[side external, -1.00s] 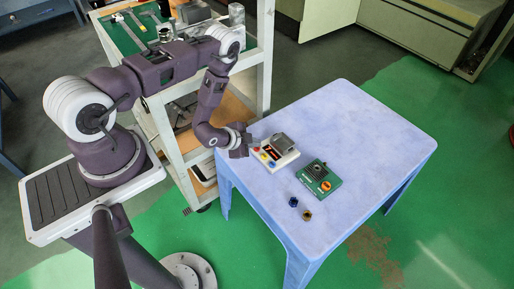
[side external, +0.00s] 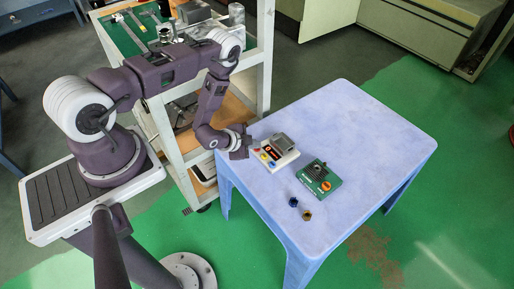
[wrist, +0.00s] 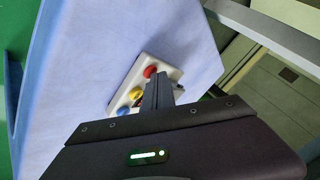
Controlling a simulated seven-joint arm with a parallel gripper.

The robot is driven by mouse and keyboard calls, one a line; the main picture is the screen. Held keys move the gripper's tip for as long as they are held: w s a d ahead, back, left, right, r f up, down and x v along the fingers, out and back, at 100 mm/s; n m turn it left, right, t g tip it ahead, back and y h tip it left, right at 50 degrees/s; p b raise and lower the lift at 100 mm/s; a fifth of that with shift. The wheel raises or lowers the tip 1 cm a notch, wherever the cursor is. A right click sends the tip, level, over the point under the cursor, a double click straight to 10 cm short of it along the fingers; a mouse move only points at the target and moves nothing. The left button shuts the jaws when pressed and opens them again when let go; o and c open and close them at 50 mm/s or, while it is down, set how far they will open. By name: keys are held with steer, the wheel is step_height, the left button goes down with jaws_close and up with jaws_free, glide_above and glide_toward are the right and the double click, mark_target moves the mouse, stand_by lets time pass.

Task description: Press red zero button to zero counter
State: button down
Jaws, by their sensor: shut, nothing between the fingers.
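The counter (side external: 284,152) is a white box with a dark display and a grey block at its back, on the blue table. Its red button (side external: 256,150), a yellow button (side external: 263,157) and a blue button (side external: 272,164) run along its near edge. In the wrist view the red button (wrist: 150,72) shows just left of my fingers, with the yellow button (wrist: 136,93) below it. My gripper (side external: 246,153) is shut and empty, pointing down beside the red button end of the counter. In the wrist view my gripper (wrist: 158,82) hides much of the counter. I cannot tell whether it touches the button.
A green box with an orange knob (side external: 325,186) stands right of the counter. A blue nut-like piece (side external: 293,202) and a brass one (side external: 307,215) lie near the table's front edge. The blue table (side external: 370,130) is clear on its right. A tool cart (side external: 266,60) stands behind my arm.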

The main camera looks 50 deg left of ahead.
mark_target(255, 150)
stand_by(0.3)
steer(key=shift+r, duration=0.8)
steer(key=shift+r, duration=2.55)
